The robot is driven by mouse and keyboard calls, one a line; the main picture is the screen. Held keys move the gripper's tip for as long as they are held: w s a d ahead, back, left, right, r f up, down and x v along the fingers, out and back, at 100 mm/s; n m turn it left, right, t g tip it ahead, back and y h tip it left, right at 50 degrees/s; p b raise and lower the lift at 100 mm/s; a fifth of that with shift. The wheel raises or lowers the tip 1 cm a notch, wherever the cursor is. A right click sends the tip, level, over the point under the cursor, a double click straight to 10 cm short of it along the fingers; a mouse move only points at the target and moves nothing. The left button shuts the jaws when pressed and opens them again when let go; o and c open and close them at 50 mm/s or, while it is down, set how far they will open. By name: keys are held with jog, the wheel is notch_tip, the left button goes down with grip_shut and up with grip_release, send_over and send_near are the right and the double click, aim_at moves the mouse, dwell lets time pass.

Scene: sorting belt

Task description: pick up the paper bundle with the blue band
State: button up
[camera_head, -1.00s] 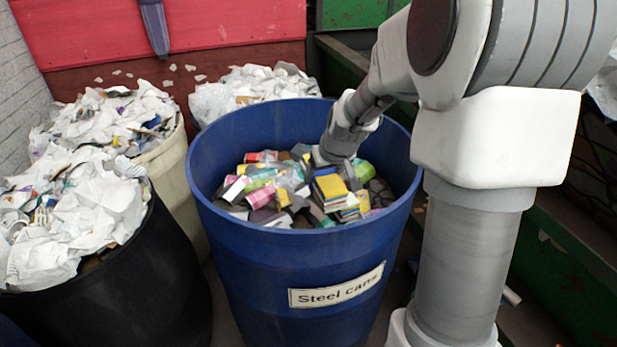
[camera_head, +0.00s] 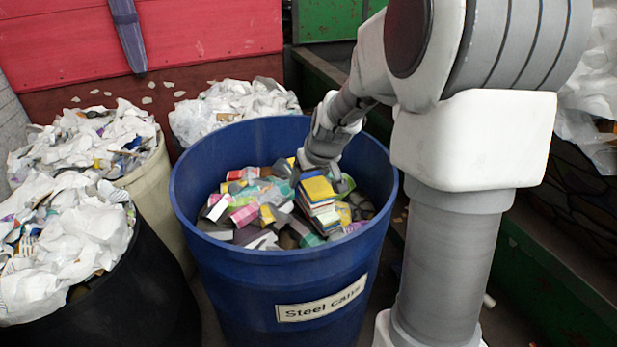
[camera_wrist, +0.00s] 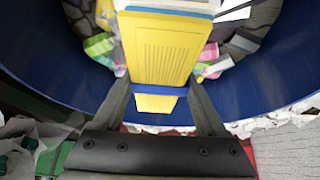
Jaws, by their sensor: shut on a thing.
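The paper bundle (camera_head: 318,190) is a thick stack with a yellow top sheet. In the wrist view the bundle (camera_wrist: 165,50) shows its yellow face, with a blue band (camera_wrist: 160,90) across it near my gripper. My gripper (camera_wrist: 160,85) is shut on the bundle, with one finger along each side. In the head view my gripper (camera_head: 312,168) reaches down into the blue bin and holds the bundle at or just above the heap. Whether the bundle's lower end still touches the heap cannot be told.
The blue bin (camera_head: 270,275), labelled "Steel cans", surrounds the bundle with its wall. It holds mixed cartons and cans (camera_head: 245,205). A black bin (camera_head: 150,290) and a cream bin (camera_head: 160,195) with crumpled paper stand at left. Another paper heap (camera_head: 235,105) lies behind.

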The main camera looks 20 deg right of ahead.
aim_at(308, 175)
jog(key=shift+r+p, duration=1.8)
jog(key=shift+r, duration=0.35)
